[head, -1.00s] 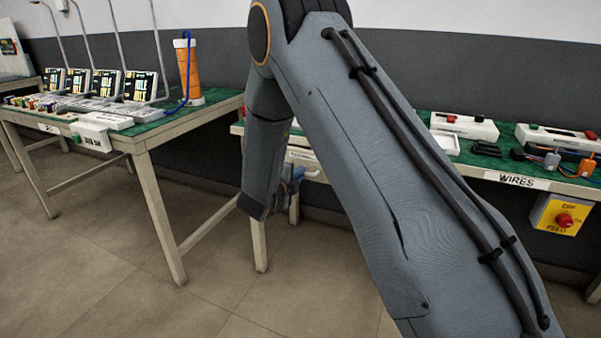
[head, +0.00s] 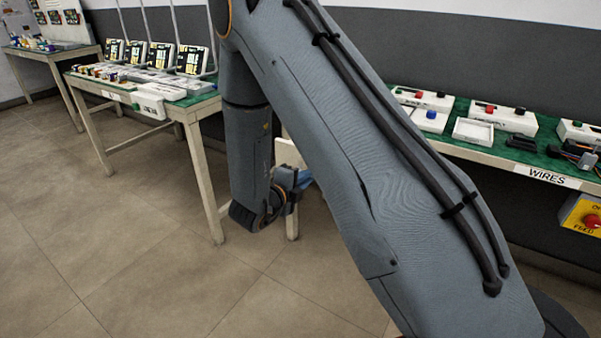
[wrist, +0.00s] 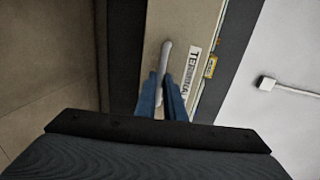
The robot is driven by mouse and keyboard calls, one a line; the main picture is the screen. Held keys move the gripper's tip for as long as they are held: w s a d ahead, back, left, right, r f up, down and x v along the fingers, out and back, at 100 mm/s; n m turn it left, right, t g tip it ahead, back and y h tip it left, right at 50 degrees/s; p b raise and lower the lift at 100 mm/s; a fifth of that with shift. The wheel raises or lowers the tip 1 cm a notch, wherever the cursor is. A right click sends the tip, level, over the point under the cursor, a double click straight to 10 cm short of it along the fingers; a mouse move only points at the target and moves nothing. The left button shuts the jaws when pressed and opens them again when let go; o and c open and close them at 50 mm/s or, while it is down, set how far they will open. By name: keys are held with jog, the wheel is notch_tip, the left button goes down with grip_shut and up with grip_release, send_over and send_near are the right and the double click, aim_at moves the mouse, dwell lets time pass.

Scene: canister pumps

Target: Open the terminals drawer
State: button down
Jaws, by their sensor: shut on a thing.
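The terminals drawer (wrist: 205,18) shows in the wrist view as a beige front with a white label reading "TERMINAL", its end cut off by my finger. Its pale bar handle (wrist: 166,52) lies between the two blue fingers of my gripper (wrist: 165,82), which are shut on it. In the head view my gripper (head: 291,183) shows as small blue parts below the bench edge, partly behind my arm. A beige panel (head: 289,153) shows beside it; my arm hides most of the drawer there. I cannot tell how far the drawer stands out.
A bench with a green top and a "WIRES" label (head: 547,176) runs along the right, carrying white boxes. A yellow box with a red button (head: 590,221) hangs below it. Another bench with several screens (head: 152,57) stands left. The tiled floor (head: 150,240) is clear at front left.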

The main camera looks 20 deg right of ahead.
jog(key=shift+a, duration=0.15)
jog(key=c, duration=1.8)
grip_release()
jog(key=shift+s, duration=0.1)
jog(key=shift+c, duration=0.2)
jog(key=v, duration=0.7)
jog(key=shift+s+a, duration=0.25)
jog(key=shift+w+a+r, duration=0.1)
jog(key=shift+r, duration=0.05)
